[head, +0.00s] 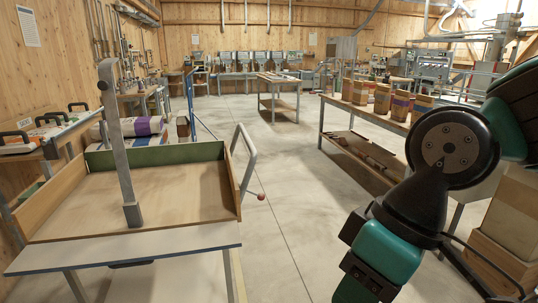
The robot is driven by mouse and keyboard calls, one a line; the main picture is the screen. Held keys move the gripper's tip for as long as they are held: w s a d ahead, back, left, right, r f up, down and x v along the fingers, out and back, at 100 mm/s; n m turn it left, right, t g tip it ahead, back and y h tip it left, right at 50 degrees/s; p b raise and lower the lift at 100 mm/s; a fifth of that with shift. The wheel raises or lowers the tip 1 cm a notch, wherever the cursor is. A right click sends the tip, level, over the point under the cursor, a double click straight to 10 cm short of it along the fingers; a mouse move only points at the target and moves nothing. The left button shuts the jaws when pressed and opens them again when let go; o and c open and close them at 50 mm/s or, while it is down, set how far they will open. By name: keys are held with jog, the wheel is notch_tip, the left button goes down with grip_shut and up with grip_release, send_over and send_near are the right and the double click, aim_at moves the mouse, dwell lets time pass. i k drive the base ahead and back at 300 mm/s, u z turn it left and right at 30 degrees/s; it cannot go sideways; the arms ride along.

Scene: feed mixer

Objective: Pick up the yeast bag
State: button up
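Several brown paper bags stand upright on the long workbench at the right, among them one with a yellowish band (382,98), one with a purple band (400,105) and one with an orange-brown band (422,106). White sacks with purple bands (142,127) lie at the left behind the tray cart. No label is readable, so I cannot tell which one is the yeast bag. My arm comes in from the right and runs down to the bottom edge. My gripper is not in view.
A wooden tray cart (165,200) with a grey post and handle stands empty at the front left. The long workbench (345,106) runs along the right. Cartons (510,215) stand at the right edge. The concrete floor between is clear, with another bench (277,82) farther back.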

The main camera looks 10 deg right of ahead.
aim_at(400, 106)
jog(key=z, duration=0.35)
jog(key=i, duration=2)
jog(key=z, duration=0.8)
jog(key=i, duration=1.9)
jog(key=z, duration=0.25)
